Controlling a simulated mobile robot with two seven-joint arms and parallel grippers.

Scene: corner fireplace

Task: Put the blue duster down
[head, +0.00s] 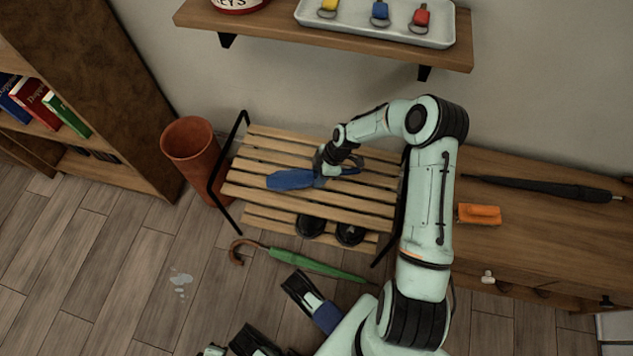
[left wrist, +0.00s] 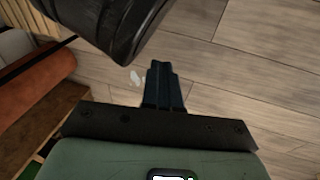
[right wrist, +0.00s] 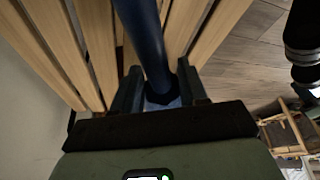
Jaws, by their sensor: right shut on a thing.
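The blue duster (head: 290,179) is at the top slats of the wooden slatted rack (head: 270,145), its wide blue end to the left. I cannot tell whether it rests on the slats or hangs just above them. My right gripper (head: 322,172) is shut on the duster near its middle and hides part of it. In the right wrist view the duster (right wrist: 145,35) runs between the two fingers (right wrist: 160,92), over the slats. My left gripper (left wrist: 164,82) shows in the left wrist view with its fingers together and empty, above the floor.
Black shoes (head: 330,230) are on the rack's lower shelf. A green umbrella (head: 315,264) lies in front. A terracotta pot (head: 190,150) stands left. An orange object (head: 479,214) and dark umbrella (head: 540,188) lie on the cabinet. A wall shelf (head: 270,37) holds a tray (head: 440,37).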

